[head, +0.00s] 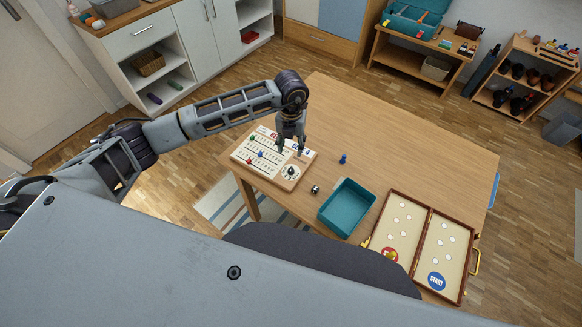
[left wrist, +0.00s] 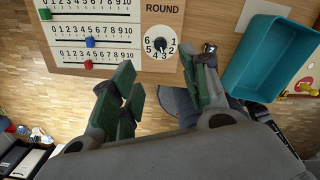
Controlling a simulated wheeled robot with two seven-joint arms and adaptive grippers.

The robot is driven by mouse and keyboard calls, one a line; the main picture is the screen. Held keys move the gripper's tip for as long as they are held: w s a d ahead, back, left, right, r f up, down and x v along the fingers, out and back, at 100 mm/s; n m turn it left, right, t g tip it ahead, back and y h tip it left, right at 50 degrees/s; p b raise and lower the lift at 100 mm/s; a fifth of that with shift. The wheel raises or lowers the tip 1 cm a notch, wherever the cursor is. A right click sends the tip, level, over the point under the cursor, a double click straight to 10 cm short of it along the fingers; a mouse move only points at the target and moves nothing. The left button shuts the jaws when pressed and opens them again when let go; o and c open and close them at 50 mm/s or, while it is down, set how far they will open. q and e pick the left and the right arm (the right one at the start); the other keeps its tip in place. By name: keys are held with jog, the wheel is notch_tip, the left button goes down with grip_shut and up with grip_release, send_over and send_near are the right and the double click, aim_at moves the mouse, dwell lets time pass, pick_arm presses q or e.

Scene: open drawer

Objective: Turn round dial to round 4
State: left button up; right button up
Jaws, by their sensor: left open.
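The scoring board (head: 245,165) lies at the table's left end, with rows of numbers and coloured pegs. Its round dial (head: 291,172) sits near the board's front right corner. In the left wrist view the dial (left wrist: 160,45) is a white disc with numbers around its rim and a small dark knob in the middle, under the word ROUND. I cannot tell surely which number the knob points to. My left gripper (head: 291,149) is open above the board near the dial. In the left wrist view its fingers (left wrist: 163,72) are spread either side of the dial, apart from it. My right gripper is not in view.
A teal tray (head: 325,216), a small black-and-white die (head: 315,189) and a blue pawn (head: 343,158) are right of the board. An open wooden game case (head: 429,224) lies further right. The far part of the table is clear.

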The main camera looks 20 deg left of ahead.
aim_at(291, 169)
pick_arm(q)
notch_tip(291, 169, down, 12)
jog(key=shift+r+p, duration=0.1)
jog(key=shift+p, duration=0.7)
jog(key=shift+f, duration=1)
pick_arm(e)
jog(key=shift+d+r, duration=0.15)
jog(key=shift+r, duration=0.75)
pick_arm(q)
grip_shut()
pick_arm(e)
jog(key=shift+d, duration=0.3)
